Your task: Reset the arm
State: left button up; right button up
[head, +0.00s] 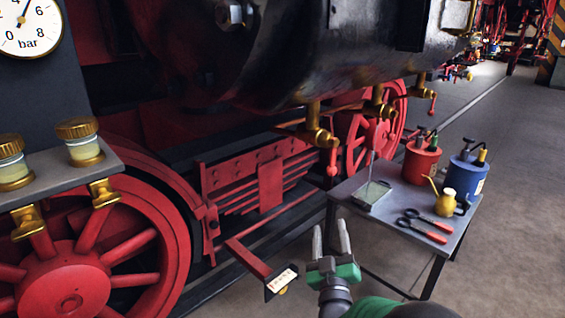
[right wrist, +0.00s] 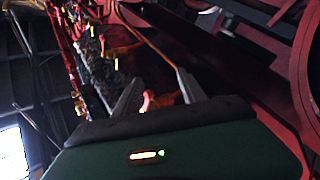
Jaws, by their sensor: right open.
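My right gripper (head: 332,238) is open and empty in the head view, its two grey fingers pointing up beside the left edge of the small table. The right wrist view shows the same open gripper (right wrist: 158,92), with the dark, blurred red underside of the locomotive beyond its fingers. The gripper appears to touch nothing. My left gripper is not in the head view.
Floor at right is clear.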

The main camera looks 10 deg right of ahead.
jog(key=s+f+m+g+y, duration=0.1)
jog(key=s+f+g+y, duration=0.1)
jog(key=s+f+g, duration=0.4)
jog(key=s+f+m+g+y, duration=0.15)
jog(key=f+g, duration=0.25)
jog(key=f, duration=0.5)
jog(key=s+d+f+m+g+p, duration=0.1)
jog(key=s+f+g, duration=0.25)
jog(key=s, duration=0.65)
jog(key=s+d+f+g, duration=0.15)
jog(key=s+g, duration=0.35)
jog(key=s, duration=0.5)
jog(key=w+p+v, duration=0.2)
jog(key=p+v, duration=1)
jog(key=p, duration=0.1)
jog(key=w+a+r+p+v, duration=0.1)
jog(key=w+p+v, duration=0.2)
jog(key=p+v, duration=1)
jog(key=shift+w+a+p, duration=0.15)
jog(key=shift+w+p, duration=0.1)
jog(key=shift+p, duration=0.1)
jog(key=shift+r, duration=0.15)
